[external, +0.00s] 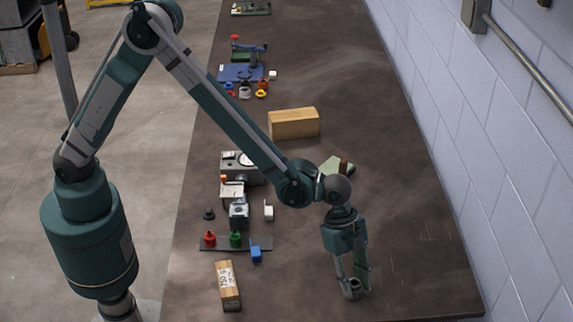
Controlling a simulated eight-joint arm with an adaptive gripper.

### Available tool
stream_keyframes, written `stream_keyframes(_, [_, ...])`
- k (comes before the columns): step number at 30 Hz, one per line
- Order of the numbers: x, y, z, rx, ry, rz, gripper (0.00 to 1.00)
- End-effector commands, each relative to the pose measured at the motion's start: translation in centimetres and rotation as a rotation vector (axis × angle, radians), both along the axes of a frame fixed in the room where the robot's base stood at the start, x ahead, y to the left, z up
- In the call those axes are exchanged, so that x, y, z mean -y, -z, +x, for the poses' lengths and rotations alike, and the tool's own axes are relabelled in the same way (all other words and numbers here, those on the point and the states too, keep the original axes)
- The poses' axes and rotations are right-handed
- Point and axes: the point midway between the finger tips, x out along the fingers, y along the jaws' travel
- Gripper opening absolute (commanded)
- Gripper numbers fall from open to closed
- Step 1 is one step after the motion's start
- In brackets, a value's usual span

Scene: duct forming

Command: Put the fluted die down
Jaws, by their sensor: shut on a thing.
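My gripper (353,283) is at the lower right of the external view, pointing down over the right part of the bench near its front end. It is shut on a small grey piece, which I take to be the fluted die (353,288). The fingers hide most of the die, so its flutes cannot be made out. The die is at or just above the bench top (420,275); I cannot tell whether it touches.
Left of my gripper stand a dark rack (262,242) with red (210,240) and green (235,240) pieces, a blue piece (256,253) and a labelled wooden block (228,285). A larger wooden block (293,124) lies farther back. The bench around my gripper is clear.

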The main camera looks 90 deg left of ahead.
Motion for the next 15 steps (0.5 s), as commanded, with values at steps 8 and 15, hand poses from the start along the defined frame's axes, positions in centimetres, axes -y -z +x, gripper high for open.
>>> stream_keyframes(8, [0.01, 0.1, 0.01, 0.0, 0.0, 0.0, 0.06])
stream_keyframes(15, [0.01, 0.24, 0.02, 0.0, 0.0, 0.0, 0.41])
